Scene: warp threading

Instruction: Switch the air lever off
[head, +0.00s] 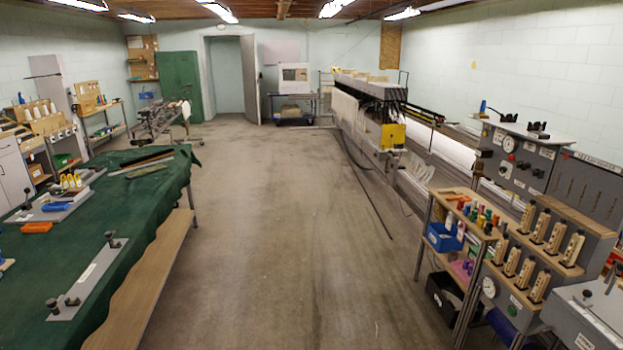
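I cannot pick out the air lever for certain. A small upright blue handle (483,106) stands on top of the grey control panel (541,158) at the right, and it may be the lever. Black knobs or clamps (538,130) sit on the same top edge. A round white gauge (508,145) is on the panel's face. A second gauge (489,287) is lower on the grey unit below. The labels are too small to read. Neither of my grippers is in view.
A green-covered table (150,205) stands at the left. A shelf cart (465,205) with colored spools and a blue bin (443,237) stands before the panel. A long machine (370,105) runs behind it. The middle floor (270,220) is clear.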

